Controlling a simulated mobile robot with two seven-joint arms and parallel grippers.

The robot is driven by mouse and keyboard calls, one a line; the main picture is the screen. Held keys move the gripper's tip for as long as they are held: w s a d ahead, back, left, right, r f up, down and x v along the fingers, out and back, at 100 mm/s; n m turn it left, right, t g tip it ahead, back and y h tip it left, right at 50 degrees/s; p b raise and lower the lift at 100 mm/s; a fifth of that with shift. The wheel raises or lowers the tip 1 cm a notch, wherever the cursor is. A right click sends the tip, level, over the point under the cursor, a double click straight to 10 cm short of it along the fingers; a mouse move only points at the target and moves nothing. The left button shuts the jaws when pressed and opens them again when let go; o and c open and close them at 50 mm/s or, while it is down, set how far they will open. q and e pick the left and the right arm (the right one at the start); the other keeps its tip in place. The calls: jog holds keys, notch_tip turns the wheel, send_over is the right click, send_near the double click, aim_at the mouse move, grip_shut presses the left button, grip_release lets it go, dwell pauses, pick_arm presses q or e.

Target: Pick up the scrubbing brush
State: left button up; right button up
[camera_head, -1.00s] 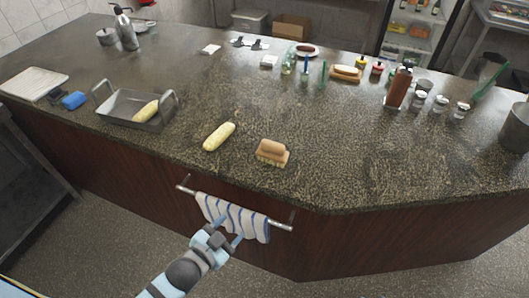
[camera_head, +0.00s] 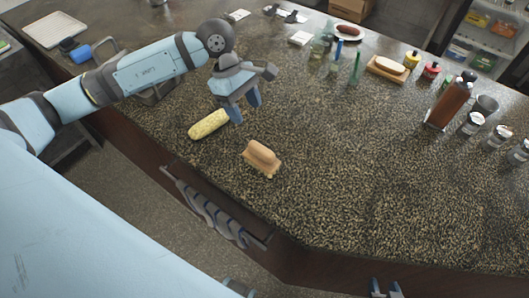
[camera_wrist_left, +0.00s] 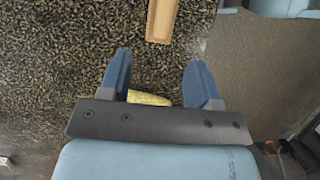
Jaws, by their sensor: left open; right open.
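The scrubbing brush (camera_head: 262,157), a wooden block with a rounded grip, rests grip up on the speckled counter near its front edge. Part of it shows at the top of the left wrist view (camera_wrist_left: 161,20). My left gripper (camera_head: 246,110) is open and empty over the counter, a little behind and left of the brush and apart from it. Its two blue fingers (camera_wrist_left: 160,64) point towards the brush in the wrist view. My right gripper (camera_head: 384,288) is open at the bottom edge of the head view, in front of the counter; most of that arm is out of frame.
A yellow corn cob (camera_head: 209,124) lies beside the left gripper. A metal pan (camera_head: 155,92) is partly hidden by my left arm. A striped towel (camera_head: 215,215) hangs on the front rail. Bottles and jars (camera_head: 472,123) stand at right. Counter right of the brush is clear.

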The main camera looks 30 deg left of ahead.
aim_at(260, 147)
pick_arm(q)
jog(key=p+x, duration=0.1)
jog(key=x, duration=0.7)
jog(key=shift+s, duration=0.1)
jog(key=p+x, duration=0.1)
jog(key=x, duration=0.1)
jog(key=p+x, duration=0.1)
jog(key=x, duration=0.1)
jog(key=shift+s+d+f+p, duration=0.2)
jog(key=shift+s+f+p, duration=0.05)
jog(key=shift+p, duration=0.05)
jog(key=shift+f, duration=0.3)
grip_shut()
pick_arm(e)
jog(key=r, duration=0.1)
jog(key=d+r, duration=0.1)
jog(key=r, duration=0.1)
jog(key=shift+r, duration=0.15)
pick_arm(q)
notch_tip(260, 147, up, 20)
jog(key=b, duration=0.3)
jog(key=shift+b, duration=0.35)
pick_arm(e)
jog(key=f, duration=0.3)
jog(key=shift+a+f, duration=0.1)
jog(key=shift+a, duration=0.2)
